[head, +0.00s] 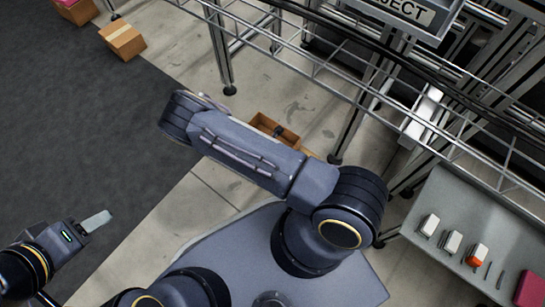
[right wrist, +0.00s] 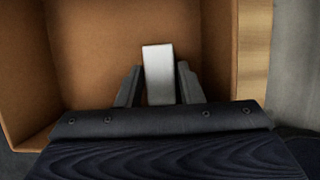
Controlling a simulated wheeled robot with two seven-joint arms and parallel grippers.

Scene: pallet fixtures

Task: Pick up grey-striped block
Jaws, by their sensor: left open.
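Several small blocks stand on the grey tray (head: 495,225) at the right of the head view: a white block (head: 430,224), another white block (head: 453,242) and a white-and-orange block (head: 477,256). Grey stripes are too small to tell. In the right wrist view my right gripper (right wrist: 159,68) is shut on a pale grey-white block (right wrist: 159,75), above or inside an open cardboard box (right wrist: 95,45); in the head view my own arm mostly hides this gripper.
The box also shows in the head view (head: 264,122), beyond my right arm. A dark red item (head: 530,290) lies at the tray's right end. A metal rack with rails (head: 330,70) and a sign (head: 405,10) stands behind.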

